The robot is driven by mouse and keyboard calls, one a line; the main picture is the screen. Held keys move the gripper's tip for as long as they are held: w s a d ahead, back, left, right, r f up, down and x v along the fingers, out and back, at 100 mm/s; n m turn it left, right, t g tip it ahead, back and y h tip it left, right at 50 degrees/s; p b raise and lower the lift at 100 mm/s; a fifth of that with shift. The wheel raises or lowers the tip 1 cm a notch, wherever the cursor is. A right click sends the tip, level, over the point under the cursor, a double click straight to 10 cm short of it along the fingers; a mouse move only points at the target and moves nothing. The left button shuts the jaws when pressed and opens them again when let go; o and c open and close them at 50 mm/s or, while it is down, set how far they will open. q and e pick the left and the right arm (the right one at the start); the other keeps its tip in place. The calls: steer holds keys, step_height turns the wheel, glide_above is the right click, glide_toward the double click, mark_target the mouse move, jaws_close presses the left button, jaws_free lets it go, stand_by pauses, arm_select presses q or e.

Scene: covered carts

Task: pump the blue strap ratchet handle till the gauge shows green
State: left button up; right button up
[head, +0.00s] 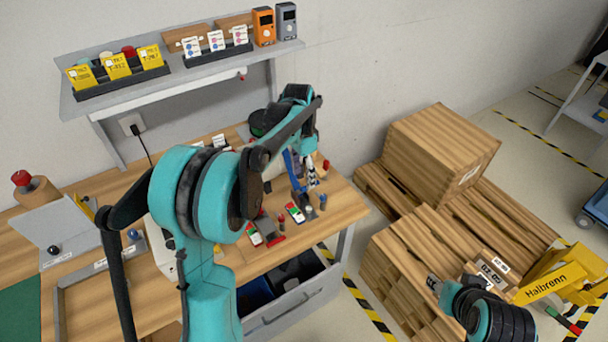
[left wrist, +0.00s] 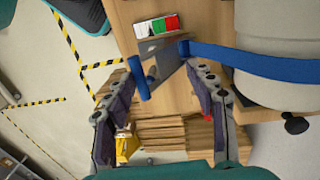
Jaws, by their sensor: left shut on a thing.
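The blue strap (left wrist: 255,62) runs in from the right in the left wrist view to a grey metal ratchet (left wrist: 160,62) with a blue handle bar (left wrist: 139,78). In the head view the left gripper (head: 305,172) is over the right end of the workbench, and the arm partly hides the ratchet. A gauge strip (left wrist: 157,26) with white, green and red fields lies just beyond the ratchet. Its reading is too small to tell.
A second gauge strip (head: 254,234) lies beside a red part (head: 270,228) on the workbench (head: 338,206). A shelf (head: 180,82) with yellow and white cards stands behind. Wooden crates (head: 440,150) and a yellow Halbrenn machine (head: 560,280) stand to the right. Part of my right arm (head: 485,312) shows at lower right.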

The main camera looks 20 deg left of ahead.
arm_select(q)
steer(key=r, duration=1.1)
steer(key=shift+w+a+r, duration=0.3)
steer(key=shift+a, duration=0.1)
steer(key=shift+c, duration=1.3)
steer(key=shift+r, duration=0.1)
arm_select(e)
steer(key=shift+w+a, duration=0.15)
